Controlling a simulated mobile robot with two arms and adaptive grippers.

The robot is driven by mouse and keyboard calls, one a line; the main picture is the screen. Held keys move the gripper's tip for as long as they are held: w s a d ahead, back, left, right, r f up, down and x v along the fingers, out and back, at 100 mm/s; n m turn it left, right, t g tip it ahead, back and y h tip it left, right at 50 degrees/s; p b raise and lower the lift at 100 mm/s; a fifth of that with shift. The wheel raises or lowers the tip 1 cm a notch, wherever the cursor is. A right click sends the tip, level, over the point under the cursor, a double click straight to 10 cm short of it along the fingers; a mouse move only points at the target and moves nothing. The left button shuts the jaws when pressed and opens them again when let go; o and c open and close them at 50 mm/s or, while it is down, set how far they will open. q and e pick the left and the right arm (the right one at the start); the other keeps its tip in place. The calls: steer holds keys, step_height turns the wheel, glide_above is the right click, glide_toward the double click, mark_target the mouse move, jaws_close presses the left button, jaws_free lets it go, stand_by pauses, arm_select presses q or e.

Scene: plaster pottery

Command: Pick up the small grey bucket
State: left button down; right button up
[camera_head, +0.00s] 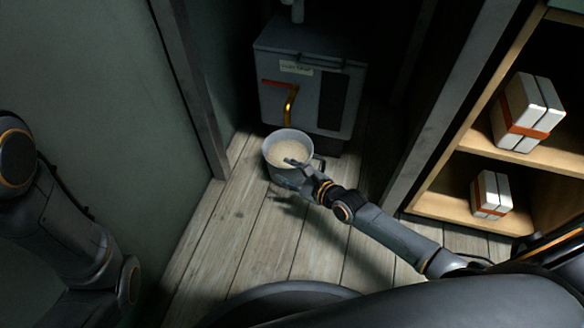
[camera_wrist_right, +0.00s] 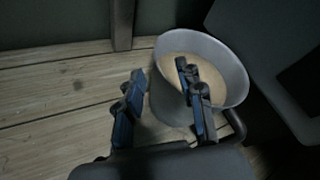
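The small grey bucket (camera_head: 270,163) stands upright on the plank floor, filled with a pale beige material (camera_head: 284,150). In the right wrist view the bucket (camera_wrist_right: 166,104) is right of centre, with a handle (camera_wrist_right: 236,126) on its right side. My right gripper (camera_head: 289,170) is at the bucket's near rim. In the right wrist view its fingers (camera_wrist_right: 160,72) are spread apart: one is outside the wall on the left, the other reaches over the rim above the contents. Whether either finger touches the bucket cannot be told. My left gripper is out of view; only left arm links show.
A wooden shelf (camera_head: 440,206) with white packages (camera_head: 527,112) is at the right. A wall and a post bound the left. Floor planks (camera_head: 240,235) in front are clear.

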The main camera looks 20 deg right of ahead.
steer(key=shift+b+x, duration=0.45)
steer(key=shift+x, duration=0.65)
jaws_close()
